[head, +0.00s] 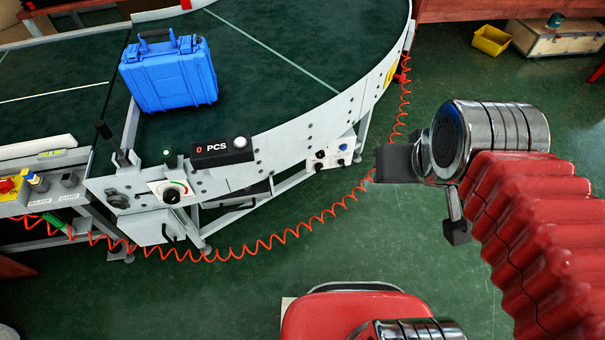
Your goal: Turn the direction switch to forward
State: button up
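Control panels line the side of the curved conveyor (300,108) at the left in the head view. A smaller white panel with knobs (331,158) sits further right. The labels are too small to read, so I cannot tell which is the direction switch. My gripper (395,163) is right of all these panels, apart from them. I cannot make out its finger opening.
A blue case (168,75) stands on the belt. A black PCS counter box (222,151) is on the conveyor edge. A coiled red cable (290,232) runs along the floor side. Green floor (260,285) is open in front. A yellow bin (491,40) stands at the back right.

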aim_at(319, 166)
jog(key=u, duration=0.9)
jog(key=i, duration=1)
jog(key=u, duration=0.05)
